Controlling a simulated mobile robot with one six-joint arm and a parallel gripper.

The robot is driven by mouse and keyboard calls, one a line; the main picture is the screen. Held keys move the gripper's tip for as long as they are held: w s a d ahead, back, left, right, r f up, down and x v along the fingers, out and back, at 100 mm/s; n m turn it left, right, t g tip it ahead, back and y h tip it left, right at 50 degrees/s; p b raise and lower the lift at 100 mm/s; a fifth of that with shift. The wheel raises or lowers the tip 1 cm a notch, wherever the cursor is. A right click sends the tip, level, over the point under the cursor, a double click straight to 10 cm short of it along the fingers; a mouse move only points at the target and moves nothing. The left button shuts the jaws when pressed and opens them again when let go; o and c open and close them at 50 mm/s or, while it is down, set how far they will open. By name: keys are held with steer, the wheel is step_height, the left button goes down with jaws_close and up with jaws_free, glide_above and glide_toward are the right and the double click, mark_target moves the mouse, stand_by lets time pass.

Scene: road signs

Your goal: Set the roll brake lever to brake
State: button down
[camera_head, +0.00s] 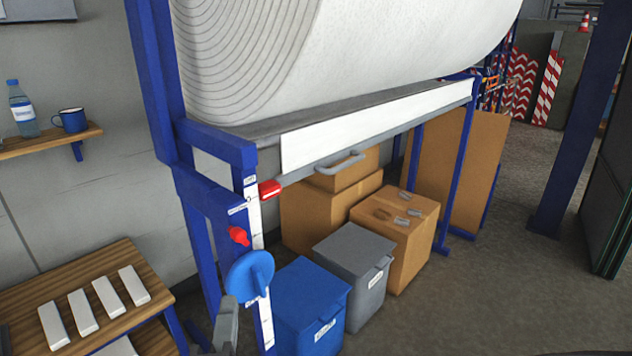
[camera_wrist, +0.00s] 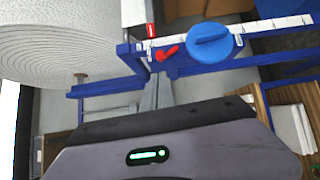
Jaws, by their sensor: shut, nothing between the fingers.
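A small red lever (camera_head: 238,235) sits on the blue side post of the roll stand, above a round blue knob (camera_head: 250,273). In the wrist view the red lever (camera_wrist: 168,53) lies just left of the blue knob (camera_wrist: 211,42). Small white labels beside them are too small to read, so I cannot tell the lever's marked setting. My gripper (camera_wrist: 164,80) is shut and empty, its fingertips pointing toward the red lever and appearing just short of it. Contact is not clear. A grey part of my arm (camera_head: 227,325) shows below the knob.
A blue bin (camera_head: 310,305) and grey bin (camera_head: 355,270) stand right of the post. A wooden bench (camera_head: 75,290) stands left.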

steer(key=p, duration=0.3)
glide_toward(240, 237)
steer(key=w, duration=0.3)
steer(key=w+a, duration=0.1)
steer(key=w, duration=0.2)
steer(key=shift+w+a, duration=0.2)
steer(key=shift+w, duration=0.15)
steer(key=shift+r, duration=0.1)
steer(key=shift+d+r+m+g+p, duration=0.15)
steer(key=shift+m+g+p, duration=0.15)
steer(key=shift+p, duration=0.25)
